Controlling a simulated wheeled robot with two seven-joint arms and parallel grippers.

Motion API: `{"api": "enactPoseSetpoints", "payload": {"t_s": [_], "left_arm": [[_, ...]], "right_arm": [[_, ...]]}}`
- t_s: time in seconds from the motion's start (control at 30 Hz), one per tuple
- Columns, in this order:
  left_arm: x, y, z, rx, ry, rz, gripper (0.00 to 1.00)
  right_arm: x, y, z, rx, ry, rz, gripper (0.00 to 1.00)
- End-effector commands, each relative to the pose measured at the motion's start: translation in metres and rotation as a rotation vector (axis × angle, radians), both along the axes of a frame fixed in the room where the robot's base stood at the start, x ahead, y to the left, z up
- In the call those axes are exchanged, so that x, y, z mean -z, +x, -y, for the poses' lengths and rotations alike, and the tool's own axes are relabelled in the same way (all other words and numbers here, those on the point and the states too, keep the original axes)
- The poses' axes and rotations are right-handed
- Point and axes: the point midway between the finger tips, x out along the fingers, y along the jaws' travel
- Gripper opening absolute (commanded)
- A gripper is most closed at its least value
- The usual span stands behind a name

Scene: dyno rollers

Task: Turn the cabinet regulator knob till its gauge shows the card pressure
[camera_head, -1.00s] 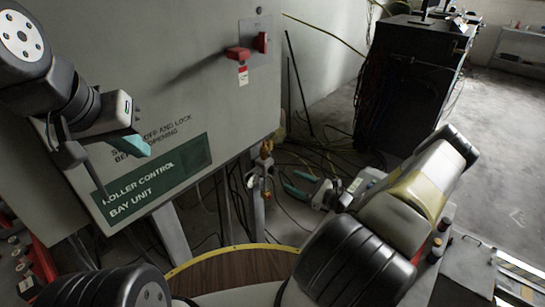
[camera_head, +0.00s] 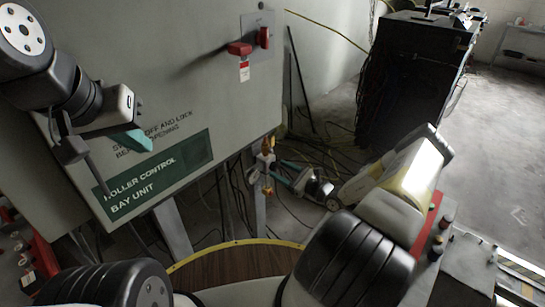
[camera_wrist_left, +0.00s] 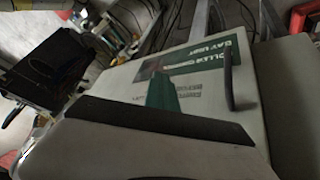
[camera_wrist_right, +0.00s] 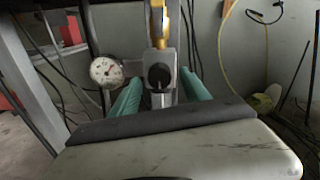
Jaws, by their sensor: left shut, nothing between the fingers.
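The regulator (camera_head: 266,165) hangs below the grey cabinet, beside a leg, with brass fittings. In the right wrist view its dark round knob (camera_wrist_right: 159,75) faces me, with a pale mark on it. The white round gauge (camera_wrist_right: 106,71) is left of the knob; its reading is too small to tell. My right gripper (camera_head: 279,172) is open, its teal fingers pointing at the regulator, one on each side of the knob as seen from the wrist. Contact cannot be told. My left gripper (camera_head: 143,141) is shut and empty before the cabinet door. I cannot make out a pressure card.
The cabinet (camera_head: 205,95) has a red handle (camera_head: 240,48) with a hanging tag (camera_head: 244,72) and a green sign (camera_head: 160,174). Cables and a thin yellow hose lie behind the regulator. A dark rack (camera_head: 412,80) stands at the back right; open floor lies beyond it.

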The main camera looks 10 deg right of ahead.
Motion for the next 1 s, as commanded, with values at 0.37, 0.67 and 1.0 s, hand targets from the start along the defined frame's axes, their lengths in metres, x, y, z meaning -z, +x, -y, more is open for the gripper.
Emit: {"api": "enactPoseSetpoints", "payload": {"t_s": [0.37,0.67,1.0], "left_arm": [[0.0,0.0,0.0,0.0,0.0,0.0,0.0],[0.0,0.0,0.0,0.0,0.0,0.0,0.0],[0.0,0.0,0.0,0.0,0.0,0.0,0.0]], "right_arm": [[-0.0001,-0.0002,0.0001,0.0,0.003,-0.003,0.0],[0.0003,-0.0003,-0.0002,0.0,0.148,-0.115,0.0],[0.0003,-0.0004,-0.0001,0.0,0.156,-0.121,0.42]]}}
